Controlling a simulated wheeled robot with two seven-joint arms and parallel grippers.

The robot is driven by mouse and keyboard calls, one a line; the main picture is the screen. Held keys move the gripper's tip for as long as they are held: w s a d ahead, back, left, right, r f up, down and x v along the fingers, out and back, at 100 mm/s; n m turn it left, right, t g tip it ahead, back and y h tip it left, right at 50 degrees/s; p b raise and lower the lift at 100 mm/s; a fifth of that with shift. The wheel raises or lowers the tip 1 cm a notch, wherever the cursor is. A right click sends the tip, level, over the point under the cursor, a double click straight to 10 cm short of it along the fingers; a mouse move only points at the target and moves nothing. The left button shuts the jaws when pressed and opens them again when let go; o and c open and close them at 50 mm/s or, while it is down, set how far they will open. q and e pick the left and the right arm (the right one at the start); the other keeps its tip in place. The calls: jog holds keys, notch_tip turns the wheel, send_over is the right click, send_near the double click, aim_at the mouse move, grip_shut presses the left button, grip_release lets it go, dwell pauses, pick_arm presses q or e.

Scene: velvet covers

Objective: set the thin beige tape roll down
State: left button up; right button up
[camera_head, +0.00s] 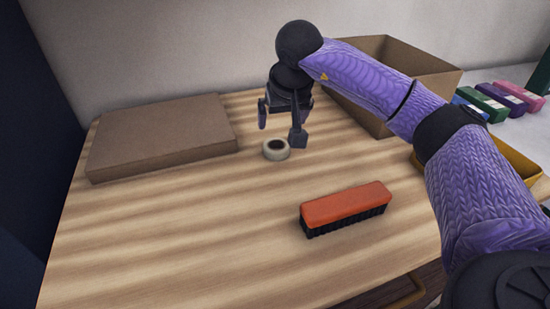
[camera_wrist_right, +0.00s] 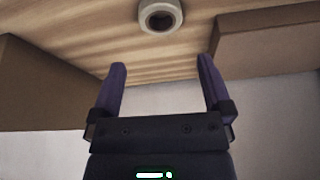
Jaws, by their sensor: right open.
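The thin beige tape roll (camera_head: 276,149) lies flat on the wooden table, left of the orange brush. It also shows at the top of the right wrist view (camera_wrist_right: 161,15), beyond the fingertips and apart from them. My right gripper (camera_head: 281,126) is open and empty, just above and behind the roll in the head view. Its two purple fingers (camera_wrist_right: 161,72) stand wide apart in the right wrist view. My left gripper is not in view.
A flat closed cardboard box (camera_head: 162,139) lies on the left of the table. An open cardboard box (camera_head: 425,62) stands behind my right arm. An orange brush with black bristles (camera_head: 345,207) lies in front. A yellow tray (camera_head: 520,163) is at the right. The front left is clear.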

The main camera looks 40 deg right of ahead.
aim_at(277, 145)
jog(key=b+x, duration=0.4)
jog(key=x, duration=0.6)
jog(key=shift+b, duration=0.4)
jog(key=shift+r, duration=0.1)
jog(key=shift+a, duration=0.1)
